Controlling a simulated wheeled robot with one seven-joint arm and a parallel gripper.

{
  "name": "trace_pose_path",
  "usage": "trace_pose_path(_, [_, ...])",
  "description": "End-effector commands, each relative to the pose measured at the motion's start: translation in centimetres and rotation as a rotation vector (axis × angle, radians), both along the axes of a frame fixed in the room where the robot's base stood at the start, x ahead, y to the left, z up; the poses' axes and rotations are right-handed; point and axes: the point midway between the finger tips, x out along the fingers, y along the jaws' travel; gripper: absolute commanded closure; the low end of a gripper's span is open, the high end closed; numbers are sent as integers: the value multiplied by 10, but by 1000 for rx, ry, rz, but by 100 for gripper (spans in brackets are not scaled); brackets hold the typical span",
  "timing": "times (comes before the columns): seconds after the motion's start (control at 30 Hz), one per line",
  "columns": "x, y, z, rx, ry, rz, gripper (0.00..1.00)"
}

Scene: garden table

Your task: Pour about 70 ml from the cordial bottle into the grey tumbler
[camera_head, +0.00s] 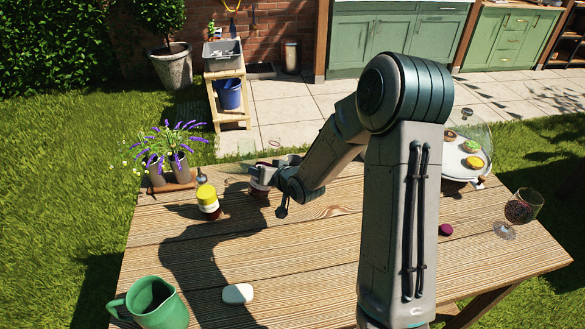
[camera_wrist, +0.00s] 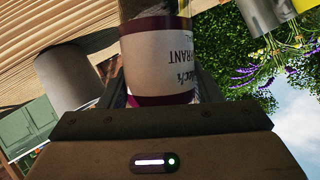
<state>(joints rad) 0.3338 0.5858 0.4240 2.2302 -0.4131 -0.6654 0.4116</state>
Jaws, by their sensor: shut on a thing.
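My gripper (camera_wrist: 160,95) is shut on the cordial bottle, which has a white and dark-red label (camera_wrist: 158,58) with partly readable upside-down lettering. The wrist picture itself is upside down, with table boards at the top and sky at the bottom. In the head view the held bottle's pale label (camera_head: 261,178) shows at the far edge of the table, partly covered by my gripper. A plain grey cylinder (camera_wrist: 65,78), which looks like the grey tumbler, stands apart from the bottle in the wrist view. Its mouth and contents are hidden.
A green jug (camera_head: 150,303) and a white oval object (camera_head: 238,294) are near the front. A wine glass (camera_head: 520,208), purple item (camera_head: 445,230) and cake stand (camera_head: 462,158) are right.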

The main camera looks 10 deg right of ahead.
Motion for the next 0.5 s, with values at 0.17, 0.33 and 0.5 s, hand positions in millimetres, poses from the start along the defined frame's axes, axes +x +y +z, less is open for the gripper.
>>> trace_pose_path(0.17, [1,1,-3,-63,-38,3,81])
trace_pose_path(0.33, [1,1,-3,-119,-72,2,81])
trace_pose_path(0.5, [2,1,-2,-173,-103,3,81])
